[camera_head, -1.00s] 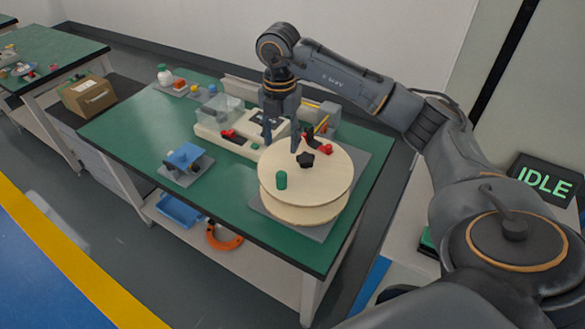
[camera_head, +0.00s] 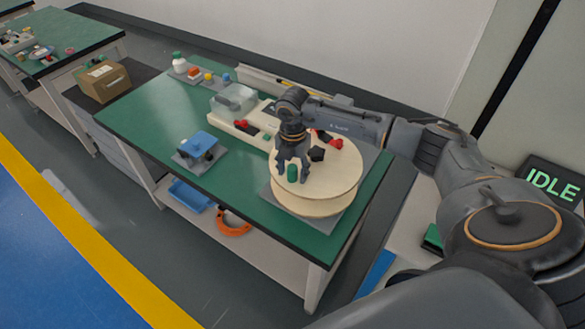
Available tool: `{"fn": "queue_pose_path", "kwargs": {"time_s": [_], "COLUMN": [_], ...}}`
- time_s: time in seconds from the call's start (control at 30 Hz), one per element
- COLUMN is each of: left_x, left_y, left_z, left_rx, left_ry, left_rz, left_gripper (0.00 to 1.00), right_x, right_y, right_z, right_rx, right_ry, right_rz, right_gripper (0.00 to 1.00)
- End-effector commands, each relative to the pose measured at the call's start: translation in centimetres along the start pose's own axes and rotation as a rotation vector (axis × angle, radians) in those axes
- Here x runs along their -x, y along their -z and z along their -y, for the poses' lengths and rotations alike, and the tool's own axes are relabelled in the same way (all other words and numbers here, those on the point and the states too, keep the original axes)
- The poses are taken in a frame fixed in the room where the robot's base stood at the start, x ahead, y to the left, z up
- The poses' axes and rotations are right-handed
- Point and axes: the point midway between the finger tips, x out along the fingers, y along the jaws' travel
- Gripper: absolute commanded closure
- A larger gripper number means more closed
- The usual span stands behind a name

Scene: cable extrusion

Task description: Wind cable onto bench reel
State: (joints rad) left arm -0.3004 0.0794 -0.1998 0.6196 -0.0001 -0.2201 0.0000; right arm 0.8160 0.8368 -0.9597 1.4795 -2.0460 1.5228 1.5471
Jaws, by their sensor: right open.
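The bench reel (camera_head: 335,186) is a pale wooden spool lying flat on a grey plate at the right end of the green bench. A green crank knob (camera_head: 292,173) stands on its top flange, and a dark knob (camera_head: 317,154) sits at its centre. My right gripper (camera_head: 292,168) points down over the reel with its fingers apart around or just behind the green knob; I cannot tell whether they touch it. No cable is clearly visible on the reel. My left gripper is not in view.
A cream machine with a clear cover (camera_head: 234,98) stands behind the reel. A blue device (camera_head: 197,145) sits on the bench's front left. An orange ring (camera_head: 233,224) and blue tray (camera_head: 190,196) lie on the lower shelf. A screen (camera_head: 552,182) reads IDLE.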

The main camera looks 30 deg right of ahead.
Motion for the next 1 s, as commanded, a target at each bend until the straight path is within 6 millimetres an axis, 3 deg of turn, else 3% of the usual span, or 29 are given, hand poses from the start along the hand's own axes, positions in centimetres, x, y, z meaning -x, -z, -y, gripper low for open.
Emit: {"fn": "queue_pose_path", "kwargs": {"time_s": [0.23, 0.5, 1.0], "left_x": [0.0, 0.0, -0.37], "left_y": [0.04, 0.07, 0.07], "left_z": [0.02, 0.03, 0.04], "left_rx": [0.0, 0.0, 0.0], "left_ry": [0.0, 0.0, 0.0], "left_rz": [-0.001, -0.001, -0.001], "left_gripper": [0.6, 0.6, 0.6], "right_x": [-0.12, -0.08, -0.13], "right_y": [0.02, 0.01, 0.14], "right_z": [0.0, 0.0, 0.66], "right_rx": [0.001, 0.001, 0.064], "right_ry": [0.0, 0.0, 0.0], "right_rz": [0.0, 0.0, 0.0], "right_gripper": [0.5, 1.0, 1.0]}}
